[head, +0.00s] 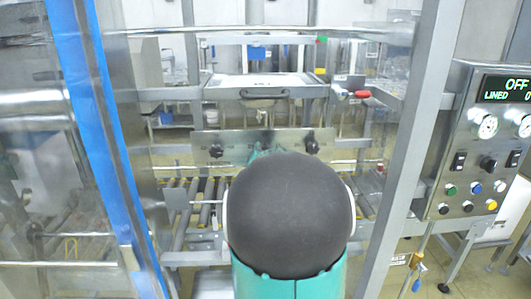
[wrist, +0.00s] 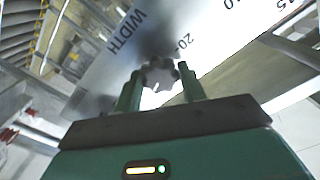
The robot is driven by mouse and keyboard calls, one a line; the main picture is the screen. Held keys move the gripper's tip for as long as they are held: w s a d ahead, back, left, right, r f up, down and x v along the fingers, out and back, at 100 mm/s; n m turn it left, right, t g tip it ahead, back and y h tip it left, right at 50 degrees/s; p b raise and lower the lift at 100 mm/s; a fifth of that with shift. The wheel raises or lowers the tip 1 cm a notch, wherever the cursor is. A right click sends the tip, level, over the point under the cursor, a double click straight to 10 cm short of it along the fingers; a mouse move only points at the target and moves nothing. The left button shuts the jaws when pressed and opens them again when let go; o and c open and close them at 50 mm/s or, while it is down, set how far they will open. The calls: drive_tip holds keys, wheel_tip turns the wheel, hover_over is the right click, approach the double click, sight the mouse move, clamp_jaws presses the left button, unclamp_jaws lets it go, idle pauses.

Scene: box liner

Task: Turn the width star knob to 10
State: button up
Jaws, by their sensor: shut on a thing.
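In the wrist view my gripper (wrist: 160,73) has its two green fingers closed on either side of a grey star knob (wrist: 159,66). The knob sits at a metal plate (wrist: 205,62) printed with "WIDTH" (wrist: 127,31) and "20-" (wrist: 185,43). The knob's pointer and its exact setting cannot be made out. In the head view the plate (head: 240,137) is behind my arm, which hides the held knob and most of the gripper. Two dark star knobs show on the plate, one at left (head: 215,150) and one at right (head: 312,144).
A control panel (head: 470,150) with an "OFF" display, gauges and buttons stands at the right. A blue-edged clear door (head: 95,130) stands at the left, and a grey frame post (head: 415,130) at the right. A roller bed (head: 190,205) lies below the plate.

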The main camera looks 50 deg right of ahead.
drive_tip(key=shift+m, duration=1.9)
drive_tip(key=o, duration=1)
drive_tip(key=shift+c, duration=0.2)
drive_tip(key=v, duration=1.3)
drive_tip(key=shift+s+a, duration=0.25)
drive_tip(key=shift+s, duration=0.1)
